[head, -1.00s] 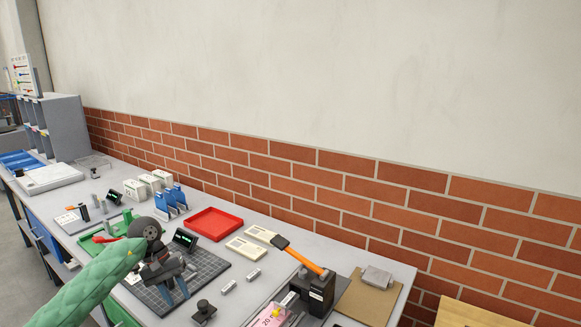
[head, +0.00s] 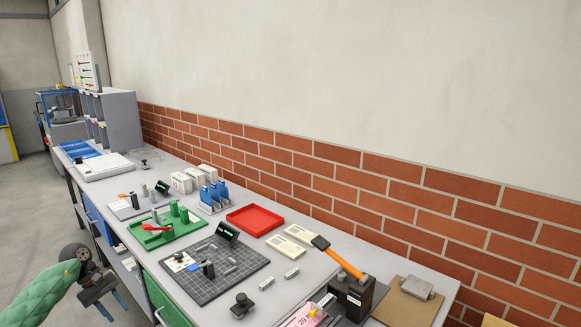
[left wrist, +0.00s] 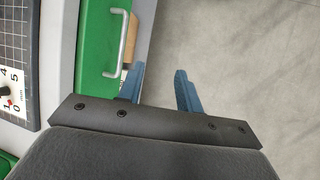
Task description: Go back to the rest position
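My left gripper (head: 111,302) is at the lower left of the head view, off the front edge of the workbench (head: 330,262). In the left wrist view its two blue fingers (left wrist: 162,88) are apart with nothing between them. Grey floor and the green drawer front (left wrist: 103,50) with a metal handle show beyond and beside them. The green-sleeved left arm comes in from the lower left. My right gripper is in neither view.
On the bench are a dark grid mat (head: 212,272), a green fixture (head: 167,228), a red tray (head: 254,220), blue holders (head: 214,193) and a black box (head: 352,297) with an orange-handled tool. Open floor (head: 30,215) lies at the left.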

